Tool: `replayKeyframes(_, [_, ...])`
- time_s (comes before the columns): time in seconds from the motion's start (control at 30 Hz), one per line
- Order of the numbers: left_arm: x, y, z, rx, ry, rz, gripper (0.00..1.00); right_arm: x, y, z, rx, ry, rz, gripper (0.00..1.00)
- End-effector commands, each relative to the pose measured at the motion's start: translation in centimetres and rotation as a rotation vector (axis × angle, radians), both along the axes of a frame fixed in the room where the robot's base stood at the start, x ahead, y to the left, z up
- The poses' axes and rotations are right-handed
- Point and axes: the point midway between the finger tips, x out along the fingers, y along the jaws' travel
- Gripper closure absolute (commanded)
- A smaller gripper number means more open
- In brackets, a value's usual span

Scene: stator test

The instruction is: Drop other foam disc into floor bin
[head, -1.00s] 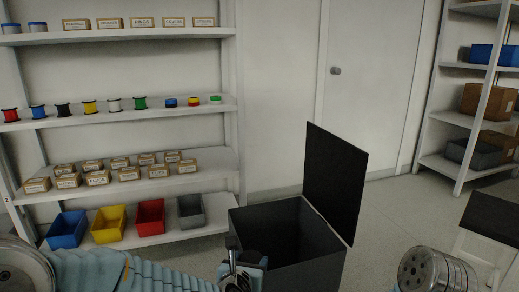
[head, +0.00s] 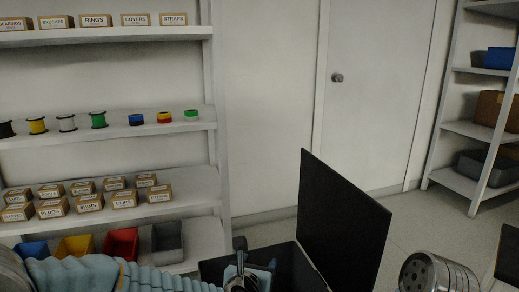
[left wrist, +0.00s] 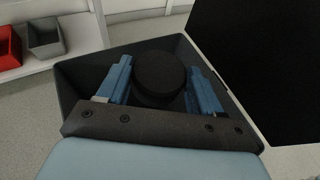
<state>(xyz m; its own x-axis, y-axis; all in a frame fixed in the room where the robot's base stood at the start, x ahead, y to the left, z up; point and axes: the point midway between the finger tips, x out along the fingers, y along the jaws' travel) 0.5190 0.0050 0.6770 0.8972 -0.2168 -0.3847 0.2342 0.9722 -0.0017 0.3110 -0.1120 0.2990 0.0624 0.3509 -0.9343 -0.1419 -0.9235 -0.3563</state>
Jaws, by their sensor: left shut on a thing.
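My left gripper (head: 243,272) is over the opening of the dark grey floor bin (head: 213,270), whose black lid (head: 343,222) stands open. In the left wrist view, the blue fingers of that gripper (left wrist: 160,76) are on either side of a black foam disc (left wrist: 159,68) and shut on it. A second dark round edge shows just below the disc; I cannot tell if it is another disc. The bin's walls (left wrist: 82,74) surround the gripper in that view. The bin's floor is mostly hidden. My right gripper is not in view.
A white shelf unit (head: 110,126) with spools, labelled boxes and coloured bins stands at the left. A closed door (head: 375,110) is behind the bin. Another shelf (head: 470,130) stands at the right. Free floor (head: 425,222) lies between the lid and the right shelf.

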Motion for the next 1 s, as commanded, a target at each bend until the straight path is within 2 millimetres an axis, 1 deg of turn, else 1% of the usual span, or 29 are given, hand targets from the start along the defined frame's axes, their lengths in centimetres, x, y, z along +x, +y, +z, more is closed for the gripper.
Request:
replayKeyframes(0.4, [0.0,0.0,-5.1,0.001,0.002,0.0,0.63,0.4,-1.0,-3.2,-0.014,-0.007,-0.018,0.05])
replayKeyframes(0.53, [0.0,0.0,-5.7,0.001,0.0,0.0,0.63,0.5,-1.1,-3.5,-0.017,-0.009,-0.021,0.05])
replayKeyframes(0.77, [0.0,0.0,-5.6,0.0,-0.001,0.0,0.63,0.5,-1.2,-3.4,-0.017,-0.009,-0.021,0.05])
replayKeyframes(0.8, [0.0,0.0,-5.6,0.0,0.0,0.0,0.3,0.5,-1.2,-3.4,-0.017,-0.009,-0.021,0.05])
replayKeyframes(0.97, [0.0,0.0,-5.6,0.0,0.0,0.0,0.06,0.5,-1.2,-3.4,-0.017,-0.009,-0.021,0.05])
replayKeyframes(1.0, [0.0,0.0,-5.6,0.0,0.0,0.0,0.05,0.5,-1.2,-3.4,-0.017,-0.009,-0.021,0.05])
